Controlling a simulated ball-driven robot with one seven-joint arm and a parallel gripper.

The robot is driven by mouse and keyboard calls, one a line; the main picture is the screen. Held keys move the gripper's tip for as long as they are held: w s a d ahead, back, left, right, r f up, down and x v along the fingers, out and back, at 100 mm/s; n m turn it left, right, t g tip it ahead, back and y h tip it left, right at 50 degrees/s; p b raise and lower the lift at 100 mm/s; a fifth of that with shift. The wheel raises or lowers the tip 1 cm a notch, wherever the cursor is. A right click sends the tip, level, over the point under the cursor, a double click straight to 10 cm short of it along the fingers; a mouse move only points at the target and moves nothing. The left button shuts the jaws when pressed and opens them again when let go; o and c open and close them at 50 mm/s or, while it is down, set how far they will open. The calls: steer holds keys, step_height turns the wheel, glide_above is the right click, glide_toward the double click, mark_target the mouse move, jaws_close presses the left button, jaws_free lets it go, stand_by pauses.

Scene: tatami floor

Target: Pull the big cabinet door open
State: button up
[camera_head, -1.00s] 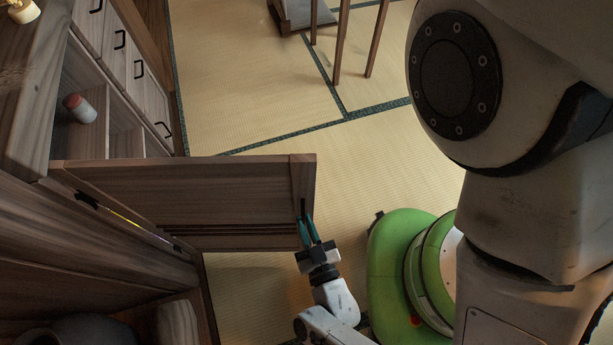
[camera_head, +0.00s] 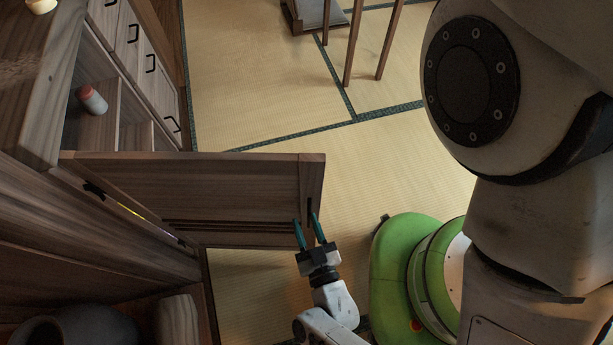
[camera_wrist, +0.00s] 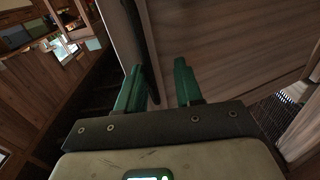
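The big cabinet door (camera_head: 230,180) stands swung out from the cabinet (camera_head: 50,215), roughly square to its front. A dark upright handle (camera_head: 309,208) is near the door's free edge. My gripper (camera_head: 308,224) is at that free edge, with its two teal fingers spread apart. The fingertips are close to the handle, one on each side of it in the head view; I cannot tell whether they touch it. In the wrist view the fingers (camera_wrist: 158,75) are also apart, with the wooden door panel (camera_wrist: 225,40) beyond them.
An open shelf with a red-capped white jar (camera_head: 92,98) and drawers (camera_head: 135,50) with black pulls lie beyond the door. A dark rounded vessel (camera_head: 75,328) shows at the lower left.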

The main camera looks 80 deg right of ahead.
steer(key=b+v, duration=0.1)
steer(key=v, duration=0.9)
steer(key=shift+a, duration=0.35)
steer(key=shift+s, duration=0.15)
